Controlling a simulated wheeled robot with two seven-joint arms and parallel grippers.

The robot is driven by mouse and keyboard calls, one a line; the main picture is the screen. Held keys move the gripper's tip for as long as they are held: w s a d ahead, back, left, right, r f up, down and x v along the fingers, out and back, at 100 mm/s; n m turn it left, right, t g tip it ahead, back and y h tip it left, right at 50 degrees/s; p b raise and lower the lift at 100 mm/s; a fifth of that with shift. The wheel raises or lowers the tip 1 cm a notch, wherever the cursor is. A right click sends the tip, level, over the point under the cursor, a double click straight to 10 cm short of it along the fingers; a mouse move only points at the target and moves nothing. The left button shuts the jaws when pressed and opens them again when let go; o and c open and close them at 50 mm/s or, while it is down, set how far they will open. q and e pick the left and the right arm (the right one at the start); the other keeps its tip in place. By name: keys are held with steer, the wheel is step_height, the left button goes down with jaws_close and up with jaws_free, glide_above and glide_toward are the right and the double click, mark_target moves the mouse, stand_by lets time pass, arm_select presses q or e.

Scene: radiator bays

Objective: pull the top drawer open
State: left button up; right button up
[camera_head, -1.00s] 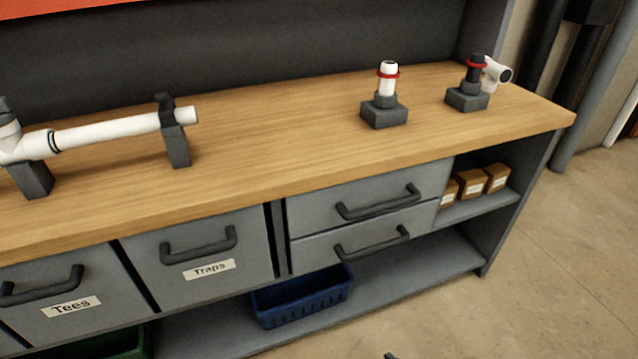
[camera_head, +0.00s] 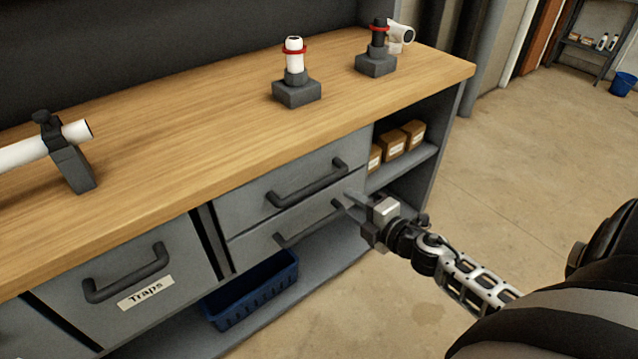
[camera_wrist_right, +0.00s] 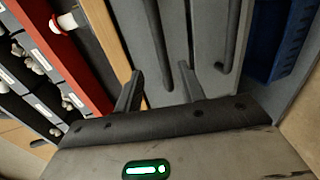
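The top drawer (camera_head: 250,197) is a grey front under the wooden worktop, with a dark bar handle (camera_head: 308,184); it looks closed. My right gripper (camera_head: 352,199) is in front of the drawers' right end, to the right of that handle. In the right wrist view the fingers (camera_wrist_right: 160,90) are spread apart with nothing between them. The top handle (camera_wrist_right: 155,42) shows beyond the fingertips, roughly in line with the gap, and it looks apart from them. The lower drawer (camera_head: 262,246) also looks closed. My left gripper is out of view.
The lower handle (camera_head: 310,224) lies close below. A blue crate (camera_head: 250,290) sits on the bottom shelf. Small boxes (camera_head: 393,144) stand in the open cubby at right. A Traps bin (camera_head: 130,270) is at left. Fittings on grey blocks (camera_head: 297,93) stand on the worktop (camera_head: 190,140).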

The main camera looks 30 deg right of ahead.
mark_target(321, 186)
steer(key=b+x, duration=0.1)
steer(key=x, duration=1.1)
steer(key=shift+w+f, duration=0.1)
steer(key=shift+w, duration=0.25)
jaws_close()
